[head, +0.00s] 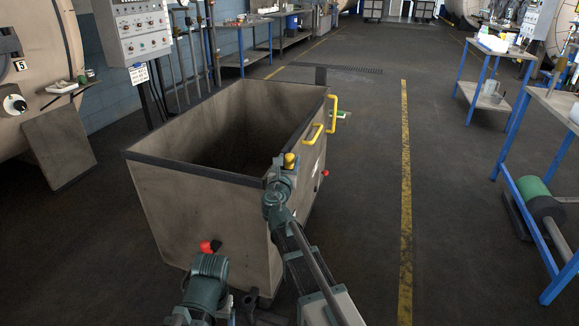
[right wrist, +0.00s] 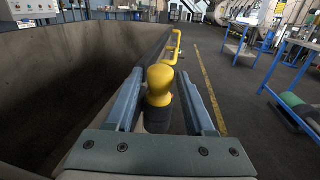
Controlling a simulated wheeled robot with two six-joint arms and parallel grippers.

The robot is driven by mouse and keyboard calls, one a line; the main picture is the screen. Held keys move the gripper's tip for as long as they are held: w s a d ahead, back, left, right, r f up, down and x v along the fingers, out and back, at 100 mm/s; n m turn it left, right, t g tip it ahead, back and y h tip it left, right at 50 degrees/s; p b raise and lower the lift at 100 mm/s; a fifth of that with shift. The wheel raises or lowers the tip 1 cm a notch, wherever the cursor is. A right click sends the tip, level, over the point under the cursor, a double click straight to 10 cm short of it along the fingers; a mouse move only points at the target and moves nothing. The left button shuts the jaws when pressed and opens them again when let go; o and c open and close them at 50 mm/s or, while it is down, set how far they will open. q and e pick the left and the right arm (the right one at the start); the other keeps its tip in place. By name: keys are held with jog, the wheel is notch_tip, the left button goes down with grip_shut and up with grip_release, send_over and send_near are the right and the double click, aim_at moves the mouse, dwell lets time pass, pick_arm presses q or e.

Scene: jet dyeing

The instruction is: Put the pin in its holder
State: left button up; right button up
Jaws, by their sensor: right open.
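The pin, as I take it, has a yellow knob (right wrist: 159,85) with a dark lower part. It is upright at the right rim of the grey-brown cart (head: 205,205). In the right wrist view it stands between the two fingers of my right gripper (right wrist: 161,77), which is open with a gap on each side. The yellow knob (head: 290,160) also shows at the right gripper (head: 286,166) in the head view. I cannot tell the holder apart; the dark part under the knob is partly hidden.
Yellow handles (head: 333,112) stick out from the cart's right side, beyond the gripper. A red knob (head: 207,246) is at the cart's near side. Blue-legged tables (head: 490,70) stand to the right. The floor along the yellow line (head: 405,180) is clear.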

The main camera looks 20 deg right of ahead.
aim_at(288, 168)
grip_shut()
jog(key=shift+r, duration=0.1)
dwell(0.3)
notch_tip(288, 168, up, 10)
jog(key=p, duration=1)
